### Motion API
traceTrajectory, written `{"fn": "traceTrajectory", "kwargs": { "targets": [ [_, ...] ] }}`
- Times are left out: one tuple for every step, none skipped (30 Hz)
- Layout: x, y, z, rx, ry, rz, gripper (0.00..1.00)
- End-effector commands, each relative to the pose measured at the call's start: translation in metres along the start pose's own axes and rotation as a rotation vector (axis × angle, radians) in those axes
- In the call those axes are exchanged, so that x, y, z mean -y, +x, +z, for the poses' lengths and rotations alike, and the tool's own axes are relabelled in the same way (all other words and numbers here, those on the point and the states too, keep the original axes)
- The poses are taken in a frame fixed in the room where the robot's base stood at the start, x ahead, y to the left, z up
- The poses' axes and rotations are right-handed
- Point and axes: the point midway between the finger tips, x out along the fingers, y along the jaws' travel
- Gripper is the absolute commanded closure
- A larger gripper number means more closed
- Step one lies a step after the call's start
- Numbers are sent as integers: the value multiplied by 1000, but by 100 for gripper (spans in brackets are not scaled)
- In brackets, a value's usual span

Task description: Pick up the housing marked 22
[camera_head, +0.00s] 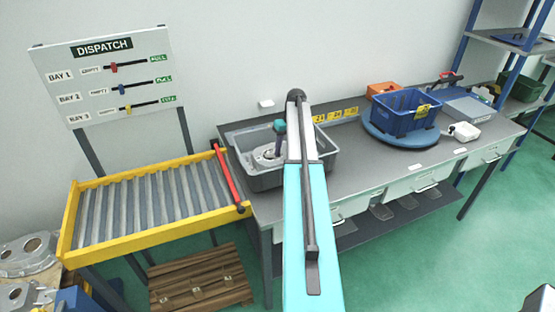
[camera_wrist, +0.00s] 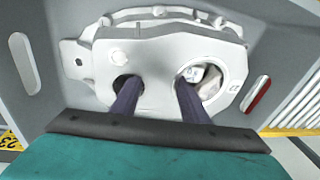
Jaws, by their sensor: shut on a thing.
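The aluminium housing (camera_wrist: 155,60) fills the middle of the wrist view, a pale casting with a flange and two round holes. A small dark mark (camera_wrist: 236,87) is at its right side, too small to read surely. My gripper (camera_wrist: 158,92) has one dark finger in each hole and is shut on the web between them. In the head view the housing (camera_head: 264,154) shows inside the grey tote (camera_head: 283,180), partly hidden by my arm. My gripper (camera_head: 277,143) is over it there, its fingertips hidden. I cannot tell whether the housing touches the tote floor.
The tote walls surround the housing closely. A roller conveyor (camera_head: 150,200) with a red bar (camera_head: 228,178) stands to the left. On the bench to the right are a blue bin (camera_head: 402,122) on a turntable (camera_head: 375,137) and an orange box (camera_head: 382,90).

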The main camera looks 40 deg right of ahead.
Motion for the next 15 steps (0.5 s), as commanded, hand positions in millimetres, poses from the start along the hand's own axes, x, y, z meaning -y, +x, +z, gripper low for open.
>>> {"fn": "traceTrajectory", "kwargs": {
  "targets": [
    [2, 0, -1, -1, 0, -5, 100],
    [2, 0, -1, -1, 0, -5, 100],
    [2, -2, -2, -4, 0, -6, 100],
    [2, -2, -2, -4, 0, -6, 100],
    [2, -2, -2, -4, 0, -6, 100],
    [2, -2, -2, -4, 0, -6, 100],
    [2, -2, -2, -4, 0, -6, 100],
    [2, -2, -2, -3, 0, -6, 100],
    [2, -2, -2, -3, 0, -6, 100],
    [2, -2, -1, -3, 0, -6, 100],
    [2, -2, -1, -3, 0, -6, 100],
    [2, -2, -2, -3, 0, -6, 100],
    [2, -2, -2, -3, 0, -6, 100],
    [2, -3, -2, -3, 0, -6, 100],
    [2, -4, -2, -3, 0, -6, 100]
  ]
}}
